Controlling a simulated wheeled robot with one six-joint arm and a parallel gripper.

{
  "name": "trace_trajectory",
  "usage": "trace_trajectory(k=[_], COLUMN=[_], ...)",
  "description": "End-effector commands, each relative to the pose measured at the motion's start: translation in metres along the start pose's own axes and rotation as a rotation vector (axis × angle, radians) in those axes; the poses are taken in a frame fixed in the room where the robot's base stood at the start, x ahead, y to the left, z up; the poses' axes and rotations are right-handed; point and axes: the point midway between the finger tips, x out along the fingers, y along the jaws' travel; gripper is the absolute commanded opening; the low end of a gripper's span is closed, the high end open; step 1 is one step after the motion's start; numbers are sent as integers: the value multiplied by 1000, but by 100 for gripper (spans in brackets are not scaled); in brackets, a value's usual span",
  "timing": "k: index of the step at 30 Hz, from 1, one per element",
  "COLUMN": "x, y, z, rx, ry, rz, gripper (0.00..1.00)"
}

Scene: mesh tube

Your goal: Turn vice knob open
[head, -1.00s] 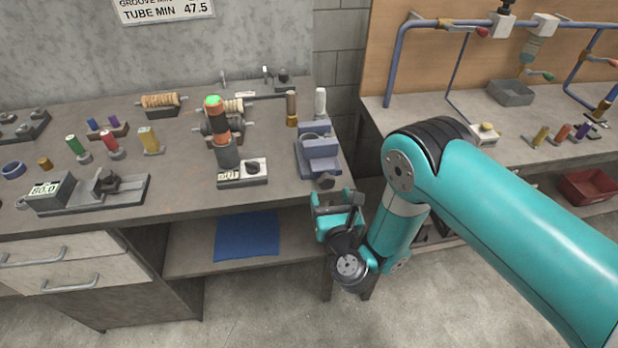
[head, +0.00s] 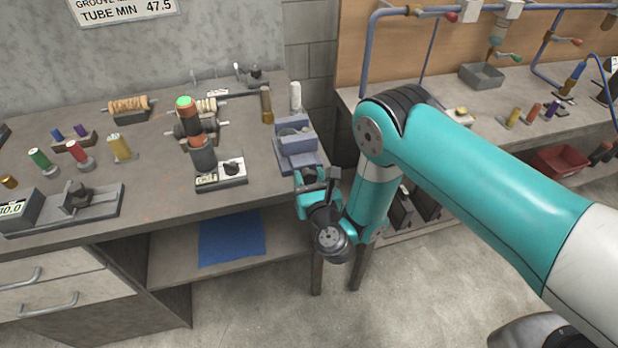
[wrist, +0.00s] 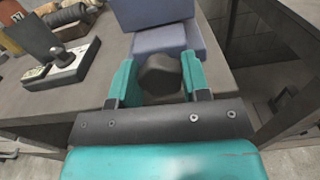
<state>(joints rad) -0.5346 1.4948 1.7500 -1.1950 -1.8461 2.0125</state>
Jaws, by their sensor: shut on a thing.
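The blue-grey vice (head: 297,144) stands at the right front corner of the workbench. It also shows in the wrist view (wrist: 165,35), straight ahead of my gripper. Its dark knob (wrist: 160,75) faces the bench's front edge. My gripper (wrist: 160,80) has one teal finger on each side of the knob and is shut on it. In the head view my gripper (head: 318,178) is at the front of the vice and hides the knob.
A bronze cylinder (head: 267,105) and a white cylinder (head: 295,97) stand behind the vice. A blue cloth (head: 232,238) lies on the lower shelf.

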Motion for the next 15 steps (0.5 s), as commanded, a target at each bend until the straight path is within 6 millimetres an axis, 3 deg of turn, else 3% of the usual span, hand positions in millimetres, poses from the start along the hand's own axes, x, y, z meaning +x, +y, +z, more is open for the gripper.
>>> trace_trajectory(k=[8,15], x=[0,0], y=[0,1], z=[-2,-4], rx=[-54,-207], ry=[0,0], rz=[-3,-2], gripper=[20,20])
